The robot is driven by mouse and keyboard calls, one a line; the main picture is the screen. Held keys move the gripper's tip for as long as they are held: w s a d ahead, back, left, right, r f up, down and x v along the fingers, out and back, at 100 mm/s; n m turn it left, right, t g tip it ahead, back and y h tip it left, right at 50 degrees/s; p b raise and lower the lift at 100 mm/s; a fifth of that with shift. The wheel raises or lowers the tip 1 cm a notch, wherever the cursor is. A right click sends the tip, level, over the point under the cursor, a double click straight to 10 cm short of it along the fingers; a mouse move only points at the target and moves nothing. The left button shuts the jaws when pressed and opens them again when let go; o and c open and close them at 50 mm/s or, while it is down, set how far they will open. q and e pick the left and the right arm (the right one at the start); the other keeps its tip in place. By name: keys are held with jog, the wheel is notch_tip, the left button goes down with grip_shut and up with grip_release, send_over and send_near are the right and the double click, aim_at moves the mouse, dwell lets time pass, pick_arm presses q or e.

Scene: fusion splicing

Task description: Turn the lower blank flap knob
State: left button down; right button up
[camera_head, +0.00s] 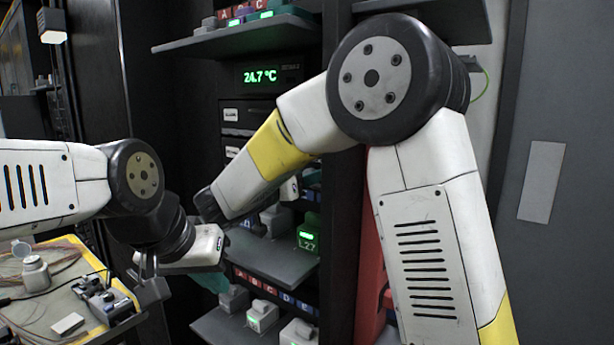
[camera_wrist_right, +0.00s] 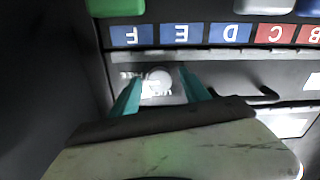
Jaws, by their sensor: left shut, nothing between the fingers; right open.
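A pale round knob (camera_wrist_right: 160,79) sits on a dark flap panel (camera_wrist_right: 230,72) in the right wrist view, beside small white lettering that is hard to read. My right gripper (camera_wrist_right: 163,85) is open, with one teal finger on each side of the knob; whether they touch it cannot be told.
The yellow table (camera_head: 75,262) holds a jar (camera_head: 36,273) and a small device (camera_head: 105,300). Rack shelves (camera_head: 275,262) hold several lit boxes.

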grip_shut()
jog(key=shift+n, duration=0.4)
jog(key=shift+a+f+n, duration=0.1)
jog(key=shift+n, duration=4.2)
jog(key=shift+f+n, duration=0.1)
jog(key=shift+n, duration=4.2)
